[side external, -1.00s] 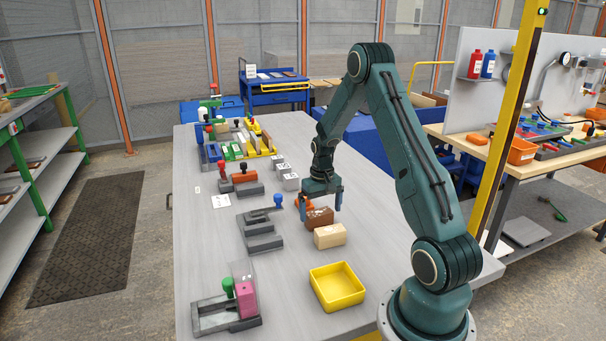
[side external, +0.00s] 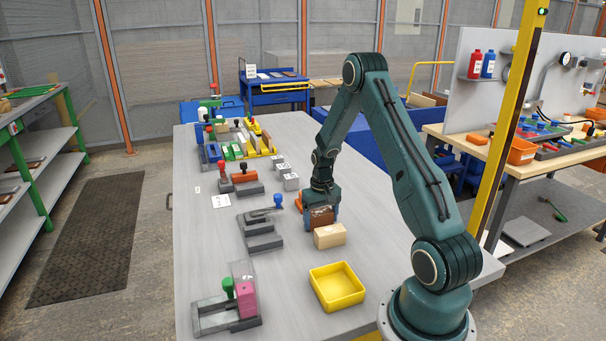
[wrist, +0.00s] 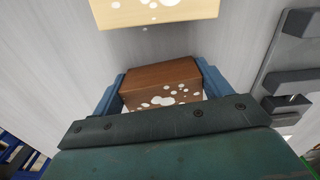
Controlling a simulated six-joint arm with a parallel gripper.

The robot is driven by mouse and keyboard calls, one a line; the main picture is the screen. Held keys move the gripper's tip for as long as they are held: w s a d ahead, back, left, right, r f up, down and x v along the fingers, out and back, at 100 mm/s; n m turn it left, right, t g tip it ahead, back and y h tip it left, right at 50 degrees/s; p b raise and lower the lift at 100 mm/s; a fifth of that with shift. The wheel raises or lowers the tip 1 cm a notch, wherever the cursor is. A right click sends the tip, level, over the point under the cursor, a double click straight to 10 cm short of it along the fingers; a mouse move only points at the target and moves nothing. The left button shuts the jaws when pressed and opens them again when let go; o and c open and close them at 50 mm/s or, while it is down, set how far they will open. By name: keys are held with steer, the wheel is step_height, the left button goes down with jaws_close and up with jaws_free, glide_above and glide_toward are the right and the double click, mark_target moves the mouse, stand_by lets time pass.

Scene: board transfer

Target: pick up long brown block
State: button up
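The brown block (side external: 320,217) stands on the grey table and has white spots on it. In the wrist view the brown block (wrist: 160,80) lies between the two blue fingers of my gripper (wrist: 161,88), one along each side, with almost no gap visible. My gripper (side external: 321,212) is lowered around the block in the side view. I cannot tell whether the fingers press on it or stand just clear. The block's lower part is partly hidden by the gripper.
A light wooden block (side external: 329,236) sits close in front of the brown one, and an orange block (side external: 300,202) is just behind it. A yellow tray (side external: 337,302) is nearer the camera. A grey stepped fixture (side external: 262,242) with a blue knob stands to the left.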

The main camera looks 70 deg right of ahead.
mark_target(321, 214)
steer(key=c, duration=0.5)
steer(key=shift+o, duration=0.2)
steer(key=shift+r, duration=0.15)
step_height(321, 214, up, 20)
stand_by(0.7)
